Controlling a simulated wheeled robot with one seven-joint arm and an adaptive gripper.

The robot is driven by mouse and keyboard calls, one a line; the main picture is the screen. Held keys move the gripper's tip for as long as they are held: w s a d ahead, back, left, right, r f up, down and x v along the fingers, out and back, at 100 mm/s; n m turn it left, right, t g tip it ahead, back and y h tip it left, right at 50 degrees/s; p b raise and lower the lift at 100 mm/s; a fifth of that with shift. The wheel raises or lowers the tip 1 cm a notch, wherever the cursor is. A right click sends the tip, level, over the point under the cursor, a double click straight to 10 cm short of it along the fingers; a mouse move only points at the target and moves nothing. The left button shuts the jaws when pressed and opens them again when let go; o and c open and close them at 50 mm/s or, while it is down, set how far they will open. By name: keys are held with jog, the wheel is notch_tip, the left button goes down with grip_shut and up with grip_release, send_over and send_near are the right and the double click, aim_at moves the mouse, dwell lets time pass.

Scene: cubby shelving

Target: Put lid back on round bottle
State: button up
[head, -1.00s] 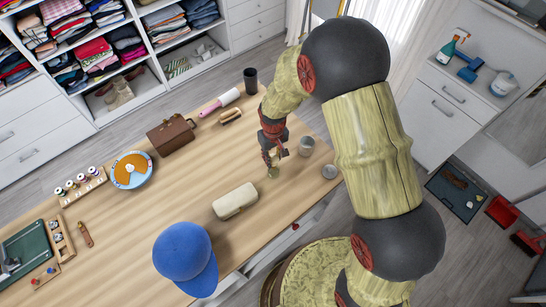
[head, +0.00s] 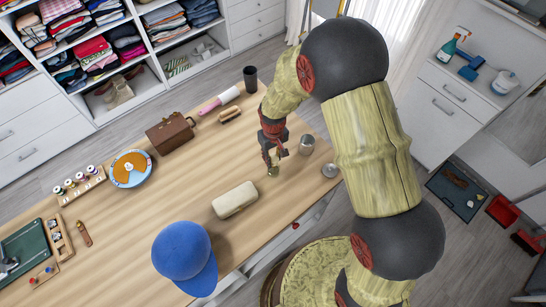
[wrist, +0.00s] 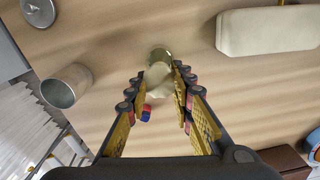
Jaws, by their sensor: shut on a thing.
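My gripper (head: 270,165) is low over the wooden table, shut on a small, pale, translucent greenish round bottle or similar piece (head: 272,171). In the wrist view this piece (wrist: 158,76) is between the fingertips, with a rounded body and a rim at its far end. Whether it touches the table is unclear. A grey metal canister (head: 306,146) stands open-topped to the right of my gripper; it also shows in the wrist view (wrist: 66,86). A round grey lid with a small knob (head: 329,171) lies apart from the canister, near the table's right edge, and in the wrist view (wrist: 39,10).
A brush (head: 230,114), a pink-handled roller (head: 218,101), a black cup (head: 250,79) and a brown bag (head: 170,133) stand behind. Bare table lies left of my gripper.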

jog(key=shift+f+b, duration=0.65)
jog(key=shift+f, duration=0.1)
dwell(1.3)
jog(key=o, duration=0.9)
jog(key=o, duration=0.4)
jog(key=shift+r, duration=0.2)
jog(key=shift+r+p, duration=2.1)
jog(key=shift+r, duration=1.25)
jog(key=c, duration=0.3)
jog(key=c, duration=1.2)
